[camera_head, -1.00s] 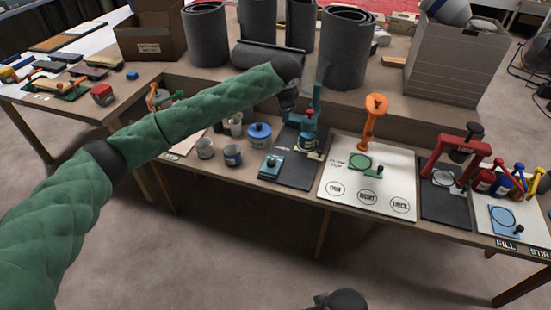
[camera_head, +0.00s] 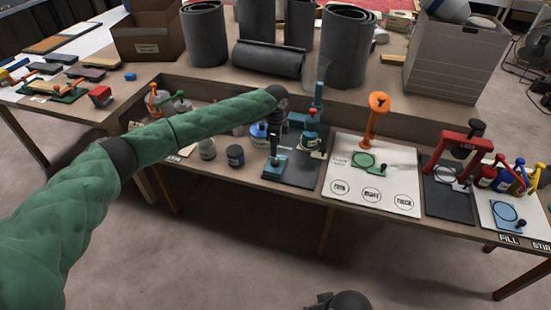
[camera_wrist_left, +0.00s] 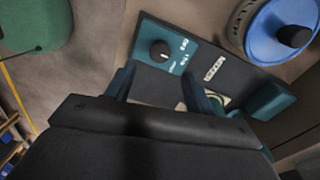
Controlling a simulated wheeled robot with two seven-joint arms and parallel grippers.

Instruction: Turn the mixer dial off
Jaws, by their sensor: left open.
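The mixer (camera_head: 309,135) is a teal stand on a dark base plate on the bench. Its teal control panel (camera_head: 272,170) is at the plate's front left. In the left wrist view the dial (camera_wrist_left: 160,51) is a round black knob with a light pointer mark on this panel, beside small white lettering too small to read. My left gripper (camera_head: 275,148) points down just above the panel. In the left wrist view its two dark fingers (camera_wrist_left: 160,88) are apart with nothing between them, close to the dial. I cannot tell whether they touch the panel.
A blue-lidded pot (camera_wrist_left: 283,32) stands close beside the panel. Two small cups (camera_head: 235,156) are to its left. A white board (camera_head: 345,190) with an orange stand (camera_head: 376,118) and a red press (camera_head: 460,150) are to the right.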

